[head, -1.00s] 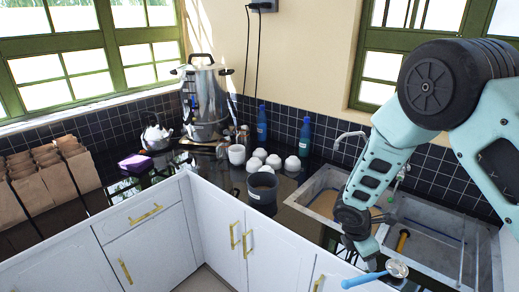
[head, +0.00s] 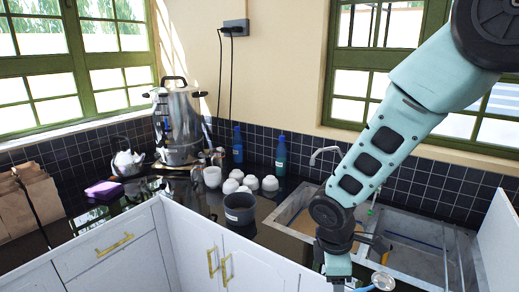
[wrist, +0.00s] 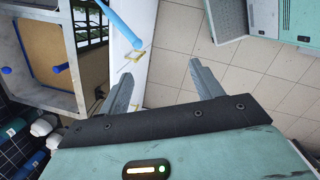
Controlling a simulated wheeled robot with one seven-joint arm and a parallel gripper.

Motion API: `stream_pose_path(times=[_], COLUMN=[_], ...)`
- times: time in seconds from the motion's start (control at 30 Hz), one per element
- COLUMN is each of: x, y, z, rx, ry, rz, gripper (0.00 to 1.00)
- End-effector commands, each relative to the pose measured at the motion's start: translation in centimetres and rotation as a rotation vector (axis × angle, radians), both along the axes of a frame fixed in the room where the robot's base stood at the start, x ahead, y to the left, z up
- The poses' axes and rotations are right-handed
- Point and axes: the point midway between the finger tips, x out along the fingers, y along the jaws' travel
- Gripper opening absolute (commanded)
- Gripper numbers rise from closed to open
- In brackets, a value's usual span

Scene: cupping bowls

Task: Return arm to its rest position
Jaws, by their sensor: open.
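My gripper (wrist: 163,64) is open in the wrist view, with its two fingers spread and nothing between them, above the tiled floor beside the counter front. In the head view, my teal arm reaches down from the upper right in front of the sink. The arm's end is at the bottom edge there, and the fingers are not clearly visible. A blue-handled spoon (head: 381,282) lies at the counter's front edge, close to the arm's end. Its blue handle (wrist: 122,22) shows at the top of the wrist view, apart from the fingers.
The sink (head: 413,240) lies behind my arm. Brown bags (head: 30,205) stand at far left. The floor (wrist: 235,75) below my gripper looks clear.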

Motion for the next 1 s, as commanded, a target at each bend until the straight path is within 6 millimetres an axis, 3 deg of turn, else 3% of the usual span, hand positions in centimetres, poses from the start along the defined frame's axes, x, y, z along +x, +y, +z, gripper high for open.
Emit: stream_pose_path(times=[0.1, 0.3, 0.5, 0.7, 1.0], x=[-4.6, -13.0, -19.0, -21.0, -21.0], y=[1.6, 2.6, 2.4, 2.1, 2.1], z=[1.3, 3.1, 3.3, 3.3, 3.4], rx=[0.082, 0.181, 0.230, 0.244, 0.244], ry=[-0.012, -0.004, 0.004, 0.008, 0.009], rz=[-0.174, -0.456, -0.654, -0.725, -0.727], gripper=[0.65, 0.65, 0.65, 0.65, 0.65])
